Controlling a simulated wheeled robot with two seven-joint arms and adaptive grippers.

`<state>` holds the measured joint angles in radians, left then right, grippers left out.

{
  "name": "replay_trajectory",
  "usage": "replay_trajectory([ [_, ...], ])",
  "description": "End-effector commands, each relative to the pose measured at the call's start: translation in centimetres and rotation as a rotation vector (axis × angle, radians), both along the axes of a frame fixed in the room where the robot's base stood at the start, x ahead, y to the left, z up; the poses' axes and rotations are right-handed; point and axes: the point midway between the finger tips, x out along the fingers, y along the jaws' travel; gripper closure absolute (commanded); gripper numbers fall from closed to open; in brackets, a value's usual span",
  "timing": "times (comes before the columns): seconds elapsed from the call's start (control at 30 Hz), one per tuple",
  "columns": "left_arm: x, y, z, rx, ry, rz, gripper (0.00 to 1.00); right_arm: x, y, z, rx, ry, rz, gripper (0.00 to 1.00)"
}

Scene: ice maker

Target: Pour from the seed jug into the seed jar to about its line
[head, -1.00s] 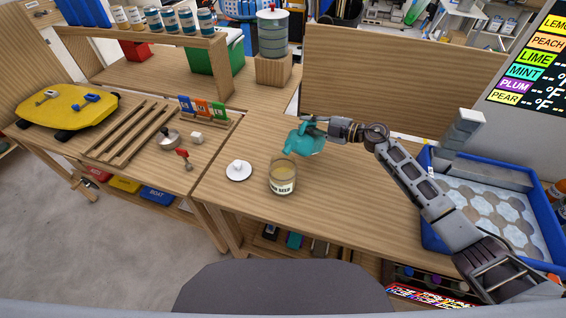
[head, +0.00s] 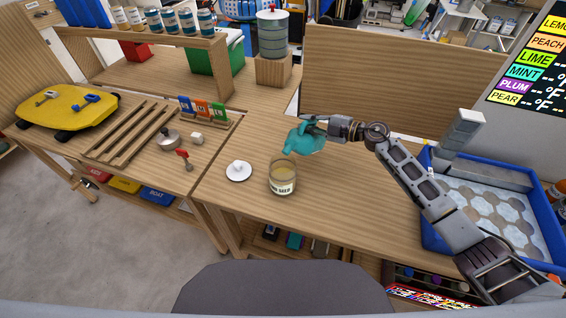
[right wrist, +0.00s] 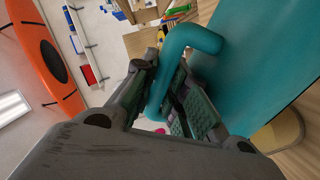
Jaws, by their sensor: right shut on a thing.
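The teal seed jug (head: 303,141) is held above the table and tilted, its spout toward the lower left, just above and behind the seed jar. My right gripper (head: 318,124) is shut on the jug's handle, which also shows between the fingers in the right wrist view (right wrist: 172,75). The glass seed jar (head: 283,180) stands upright on the table with a label on its front and tan content inside. Its fill line cannot be made out, and no falling stream is clear. A white lid with a knob (head: 238,172) lies left of the jar. My left gripper is not in view.
A blue tray (head: 432,240) with hexagonal pieces stands at the right. A wooden panel (head: 390,80) rises behind the table. A slatted rack (head: 130,130) and a yellow board (head: 65,107) are at the left. The table right of the jar is clear.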

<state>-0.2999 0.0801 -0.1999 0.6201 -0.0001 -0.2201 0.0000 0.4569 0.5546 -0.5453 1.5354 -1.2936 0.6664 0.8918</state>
Motion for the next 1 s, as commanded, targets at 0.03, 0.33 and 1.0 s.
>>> replay_trajectory([
  [0.03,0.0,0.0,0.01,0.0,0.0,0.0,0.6,0.05,0.01,0.33,0.001,-0.006,0.0,1.0],
  [0.33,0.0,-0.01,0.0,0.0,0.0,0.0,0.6,0.0,0.04,0.58,-0.007,-0.018,0.0,1.0],
  [1.0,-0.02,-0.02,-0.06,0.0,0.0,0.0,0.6,-0.12,0.13,1.11,-0.028,-0.045,-0.001,1.0],
])
